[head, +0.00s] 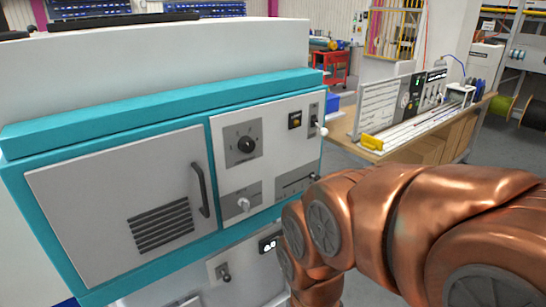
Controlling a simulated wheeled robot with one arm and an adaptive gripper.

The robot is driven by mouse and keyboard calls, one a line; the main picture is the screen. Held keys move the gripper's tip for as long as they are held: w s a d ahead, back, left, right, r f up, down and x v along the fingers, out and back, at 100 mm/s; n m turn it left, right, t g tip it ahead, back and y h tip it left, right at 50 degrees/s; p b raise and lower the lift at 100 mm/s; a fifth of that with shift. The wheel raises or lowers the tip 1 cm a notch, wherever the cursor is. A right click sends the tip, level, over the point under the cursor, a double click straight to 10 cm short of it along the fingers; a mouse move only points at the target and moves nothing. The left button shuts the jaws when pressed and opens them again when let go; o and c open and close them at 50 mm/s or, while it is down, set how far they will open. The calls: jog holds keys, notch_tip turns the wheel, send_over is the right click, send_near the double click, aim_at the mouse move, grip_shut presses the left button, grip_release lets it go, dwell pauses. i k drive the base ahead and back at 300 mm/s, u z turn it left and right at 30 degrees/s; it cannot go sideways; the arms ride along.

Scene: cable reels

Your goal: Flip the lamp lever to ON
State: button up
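A teal and white machine cabinet (110,118) fills the left half of the head view. At the upper right of its front panel is a small lever (317,122) with a pale knob that sits low and sticks outward. A small black square fitting (295,119) is just left of it. A second small lever (223,272) is on the lower panel. The labels are too small to read, so I cannot tell which lever is the lamp's. My copper arm covers the lower right, in front of the panel's lower right part. My gripper is out of view.
The panel also has a rotary dial (246,145), a white knob (243,204), a horizontal slider (297,184) and a door with a dark handle (199,188). A workbench (400,157) with equipment stands behind at the right. Grey floor shows between cabinet and bench.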

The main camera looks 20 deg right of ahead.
aim_at(323, 132)
jog(key=z, duration=0.8)
